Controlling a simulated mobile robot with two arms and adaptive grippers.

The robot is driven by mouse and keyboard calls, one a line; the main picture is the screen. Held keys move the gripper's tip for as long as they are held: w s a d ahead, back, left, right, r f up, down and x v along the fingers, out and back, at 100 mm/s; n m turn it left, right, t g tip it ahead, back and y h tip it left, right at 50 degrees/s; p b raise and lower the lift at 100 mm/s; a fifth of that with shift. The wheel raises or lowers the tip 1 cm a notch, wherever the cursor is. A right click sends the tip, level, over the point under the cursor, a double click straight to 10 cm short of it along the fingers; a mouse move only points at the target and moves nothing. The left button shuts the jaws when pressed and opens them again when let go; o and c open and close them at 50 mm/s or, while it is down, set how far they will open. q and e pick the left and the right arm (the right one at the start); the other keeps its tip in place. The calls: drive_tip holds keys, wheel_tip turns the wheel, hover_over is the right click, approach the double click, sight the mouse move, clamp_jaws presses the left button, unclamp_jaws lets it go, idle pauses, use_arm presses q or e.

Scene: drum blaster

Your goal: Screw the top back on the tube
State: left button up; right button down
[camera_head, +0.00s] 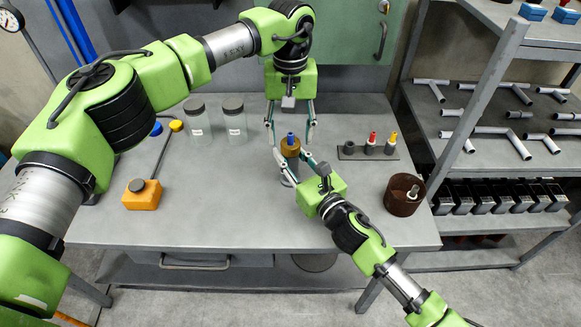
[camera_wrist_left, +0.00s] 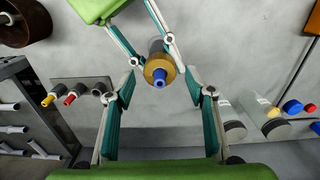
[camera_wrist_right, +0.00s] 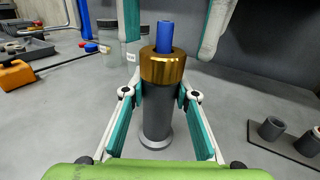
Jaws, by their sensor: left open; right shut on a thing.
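The dark grey tube (camera_wrist_right: 157,112) stands upright on a round base on the bench. A brass top (camera_wrist_right: 162,67) sits on its upper end, and a blue plug (camera_wrist_right: 165,37) sticks up from the brass. I cannot tell how tightly the top is seated. My right gripper (camera_wrist_right: 158,92) is shut on the tube body just below the brass top. My left gripper (camera_head: 290,140) comes down from above and is open, one finger on each side of the blue plug and brass top. In the left wrist view its fingers stand apart from the brass top (camera_wrist_left: 159,70).
A small rack (camera_head: 367,153) with red and yellow plugs stands right of the tube. A brown cup (camera_head: 404,196) is at the bench's right. Two lidded jars (camera_head: 197,120) and an orange block (camera_head: 142,196) are on the left. A pipe shelf (camera_head: 500,105) stands beyond the right edge.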

use_arm(q)
wheel_tip(320, 180, up, 2)
drive_tip(key=shift+c, duration=0.5)
drive_tip(key=n, duration=0.3)
drive_tip(key=shift+r, duration=0.15)
drive_tip(key=n, duration=0.5)
drive_tip(key=shift+r+n, duration=0.3)
drive_tip(key=shift+n, duration=0.1)
drive_tip(key=n, duration=0.7)
drive_tip(key=shift+r, duration=0.4)
drive_tip(key=n, duration=0.7)
drive_tip(key=shift+r, duration=0.4)
drive_tip(key=n, duration=0.3)
drive_tip(key=shift+r+n, duration=0.2)
drive_tip(key=shift+n, duration=0.1)
drive_tip(key=n, duration=0.4)
drive_tip(key=shift+r+n, duration=0.25)
drive_tip(key=shift+n, duration=0.15)
